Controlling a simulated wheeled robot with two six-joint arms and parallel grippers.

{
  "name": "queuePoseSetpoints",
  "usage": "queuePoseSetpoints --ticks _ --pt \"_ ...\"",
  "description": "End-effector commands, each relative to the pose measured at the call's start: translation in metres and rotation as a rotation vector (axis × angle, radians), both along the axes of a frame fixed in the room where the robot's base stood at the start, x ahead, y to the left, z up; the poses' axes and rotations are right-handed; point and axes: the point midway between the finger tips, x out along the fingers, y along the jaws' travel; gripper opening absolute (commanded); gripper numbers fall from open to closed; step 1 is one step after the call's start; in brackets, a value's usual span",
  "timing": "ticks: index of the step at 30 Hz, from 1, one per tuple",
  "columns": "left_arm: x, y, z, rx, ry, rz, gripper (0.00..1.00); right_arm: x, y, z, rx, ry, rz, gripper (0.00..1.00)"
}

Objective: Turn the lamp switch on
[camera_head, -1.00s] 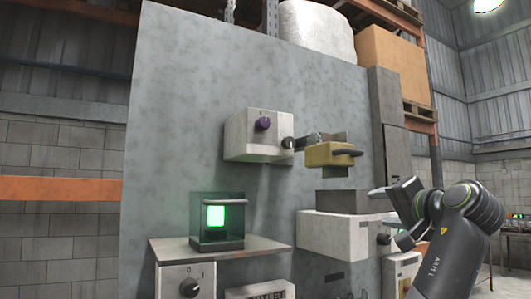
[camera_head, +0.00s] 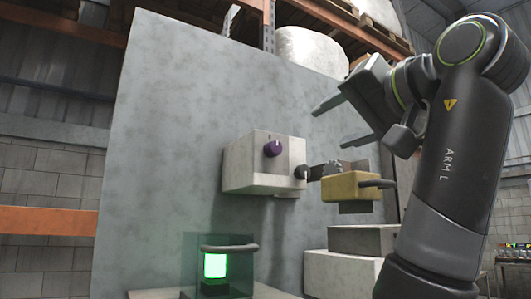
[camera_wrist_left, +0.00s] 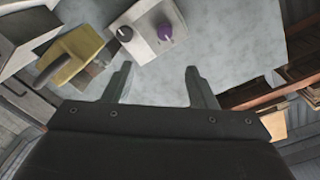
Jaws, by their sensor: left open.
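A pale box (camera_head: 258,175) on the grey panel carries a purple knob (camera_head: 273,149) on its front and a black knob (camera_head: 301,172) on its side. In the left wrist view the purple knob (camera_wrist_left: 166,32) and black knob (camera_wrist_left: 124,33) lie beyond the fingertips. I cannot tell which control is the lamp switch. A green light (camera_head: 215,265) glows inside a dark case at the bottom. My left gripper (camera_head: 332,126) is open and empty, up and right of the pale box in the head view; it also shows in the wrist view (camera_wrist_left: 157,75). My right gripper is out of view.
A yellow block (camera_head: 350,187) with a dark handle sticks out right of the pale box. Pale and grey boxes (camera_head: 340,272) stand below it. The upper grey panel (camera_head: 200,85) is bare. Racking with a white sack (camera_head: 312,52) stands behind it.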

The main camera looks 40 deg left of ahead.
Motion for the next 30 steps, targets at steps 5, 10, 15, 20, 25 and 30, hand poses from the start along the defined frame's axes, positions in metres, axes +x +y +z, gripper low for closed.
queuePoseSetpoints --ticks 5,10,15,20,25,30 --pt "-0.007 0.005 0.006 -0.013 -0.014 0.004 0.51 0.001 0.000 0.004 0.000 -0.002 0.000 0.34" --pt "0.005 0.030 0.007 -0.012 -0.013 0.007 0.51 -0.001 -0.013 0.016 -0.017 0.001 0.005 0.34" --pt "0.022 0.065 0.009 -0.013 -0.013 0.009 0.51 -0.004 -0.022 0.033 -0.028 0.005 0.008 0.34" --pt "0.038 0.096 0.009 -0.012 -0.012 0.008 0.51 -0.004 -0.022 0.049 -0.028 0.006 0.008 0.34" --pt "0.052 0.127 0.008 -0.012 -0.012 0.008 0.51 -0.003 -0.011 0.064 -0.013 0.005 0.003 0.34" --pt "0.062 0.146 0.007 -0.010 -0.013 0.007 0.51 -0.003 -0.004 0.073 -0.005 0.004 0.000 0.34"
